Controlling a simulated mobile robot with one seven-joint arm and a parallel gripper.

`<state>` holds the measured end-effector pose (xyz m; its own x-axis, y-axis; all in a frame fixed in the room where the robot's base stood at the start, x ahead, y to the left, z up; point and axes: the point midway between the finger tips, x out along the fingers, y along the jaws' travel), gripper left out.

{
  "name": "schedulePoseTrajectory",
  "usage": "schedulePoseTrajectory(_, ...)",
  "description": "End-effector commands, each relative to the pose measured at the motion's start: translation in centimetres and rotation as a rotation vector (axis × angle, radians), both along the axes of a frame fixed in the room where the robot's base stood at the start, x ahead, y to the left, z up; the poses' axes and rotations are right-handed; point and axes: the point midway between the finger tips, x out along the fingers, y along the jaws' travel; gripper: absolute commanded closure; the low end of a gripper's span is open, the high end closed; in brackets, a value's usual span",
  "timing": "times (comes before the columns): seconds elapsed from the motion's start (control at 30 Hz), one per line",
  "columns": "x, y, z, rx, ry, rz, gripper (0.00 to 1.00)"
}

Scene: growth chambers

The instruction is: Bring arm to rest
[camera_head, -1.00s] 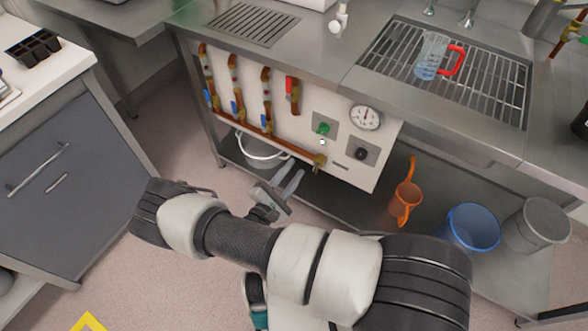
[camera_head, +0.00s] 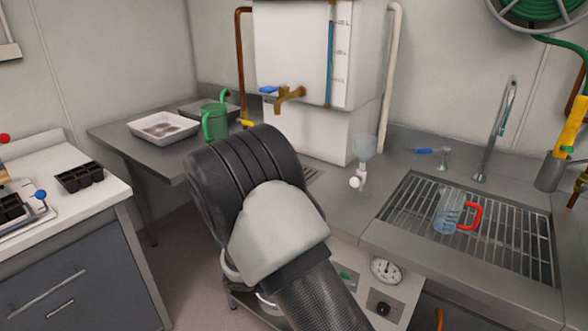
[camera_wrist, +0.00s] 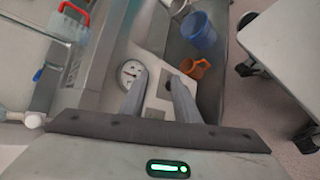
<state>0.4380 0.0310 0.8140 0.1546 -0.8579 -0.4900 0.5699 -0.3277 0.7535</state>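My arm stands large in the middle of the head view, its bent links in front of the bench. My gripper is out of sight there. In the wrist view my gripper (camera_wrist: 157,92) shows two grey fingers spread apart, with nothing between them. Beyond the fingers lies the white control panel with its round gauge (camera_wrist: 130,72). The gauge also shows in the head view (camera_head: 386,270).
A clear jug with a red handle (camera_head: 452,213) stands on the sink grate (camera_head: 520,245). A green watering can (camera_head: 214,122) and white tray (camera_head: 163,127) sit on the back left bench. A blue bucket (camera_wrist: 198,32) and orange jug (camera_wrist: 197,68) are below.

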Motion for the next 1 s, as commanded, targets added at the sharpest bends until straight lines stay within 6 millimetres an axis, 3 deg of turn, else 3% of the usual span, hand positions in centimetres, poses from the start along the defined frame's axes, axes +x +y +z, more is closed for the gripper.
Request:
schedulePoseTrajectory(0.03, -0.5, -0.7, 2.2, 0.078, -0.013, -0.065, 0.72)
schedulePoseTrajectory(0.2, -3.3, -2.4, 7.8, 0.319, -0.046, -0.229, 0.72)
schedulePoseTrajectory(0.6, -10.9, -3.9, 19.1, 0.868, -0.275, -0.416, 0.72)
schedulePoseTrajectory(0.8, -13.8, -3.7, 22.6, 1.045, -0.418, -0.414, 0.72)
schedulePoseTrajectory(1.0, -15.7, -3.4, 24.8, 1.149, -0.535, -0.390, 0.72)
